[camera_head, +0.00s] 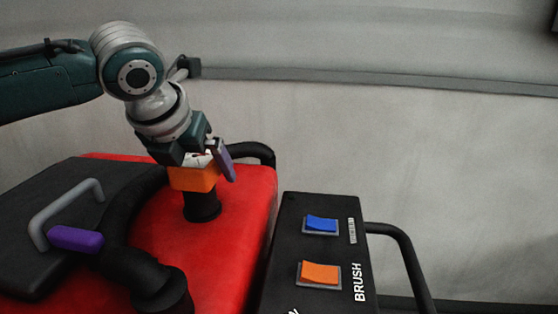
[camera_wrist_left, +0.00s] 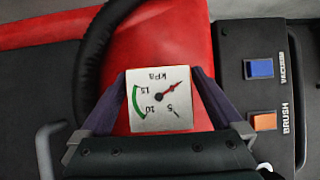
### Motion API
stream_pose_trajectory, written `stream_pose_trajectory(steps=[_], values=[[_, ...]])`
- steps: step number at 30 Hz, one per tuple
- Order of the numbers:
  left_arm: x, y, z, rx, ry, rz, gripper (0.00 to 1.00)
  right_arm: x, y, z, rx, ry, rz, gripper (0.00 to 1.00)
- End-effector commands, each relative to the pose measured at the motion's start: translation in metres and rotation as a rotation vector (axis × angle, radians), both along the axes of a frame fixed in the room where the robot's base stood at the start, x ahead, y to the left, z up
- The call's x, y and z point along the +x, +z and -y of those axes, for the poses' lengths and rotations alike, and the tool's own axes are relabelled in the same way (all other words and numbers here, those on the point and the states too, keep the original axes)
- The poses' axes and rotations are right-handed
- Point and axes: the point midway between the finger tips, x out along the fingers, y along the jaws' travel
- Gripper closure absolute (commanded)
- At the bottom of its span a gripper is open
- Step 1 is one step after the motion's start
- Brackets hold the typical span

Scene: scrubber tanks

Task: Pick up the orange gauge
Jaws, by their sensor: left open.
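The orange gauge (camera_head: 194,179) stands on a short black post (camera_head: 202,207) on the red tank top. In the left wrist view its white square dial (camera_wrist_left: 155,100) faces the camera, marked kPa, with a red needle and a green arc. My left gripper (camera_head: 198,166) is at the gauge, pointing down. In the left wrist view its two purple fingers (camera_wrist_left: 158,90) stand open on either side of the dial. Whether either finger touches the gauge I cannot tell. One finger is mostly hidden in the head view. My right gripper is not in view.
A black panel (camera_head: 285,232) with a blue switch (camera_head: 321,224) and an orange switch (camera_head: 319,273) is right of the red tank (camera_head: 240,225). A black hose (camera_head: 120,245) curves left of the gauge. A black lid (camera_head: 70,200) has a grey handle (camera_head: 60,205) with a purple grip.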

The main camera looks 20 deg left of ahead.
Motion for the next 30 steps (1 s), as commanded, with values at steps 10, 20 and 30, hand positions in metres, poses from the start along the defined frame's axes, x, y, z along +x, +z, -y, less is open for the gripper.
stream_pose_trajectory(steps=[10, 20, 30], values=[[0.002, -0.0039, -0.0006, 0.001, -0.001, 0.001, 0.06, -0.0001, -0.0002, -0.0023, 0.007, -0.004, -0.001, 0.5], [0.0019, -0.0036, -0.0008, 0.0, 0.0, 0.001, 0.43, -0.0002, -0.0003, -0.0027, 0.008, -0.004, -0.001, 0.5], [0.0019, -0.0033, -0.0008, 0.0, 0.0, 0.001, 0.81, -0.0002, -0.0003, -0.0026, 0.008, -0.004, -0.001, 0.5]])
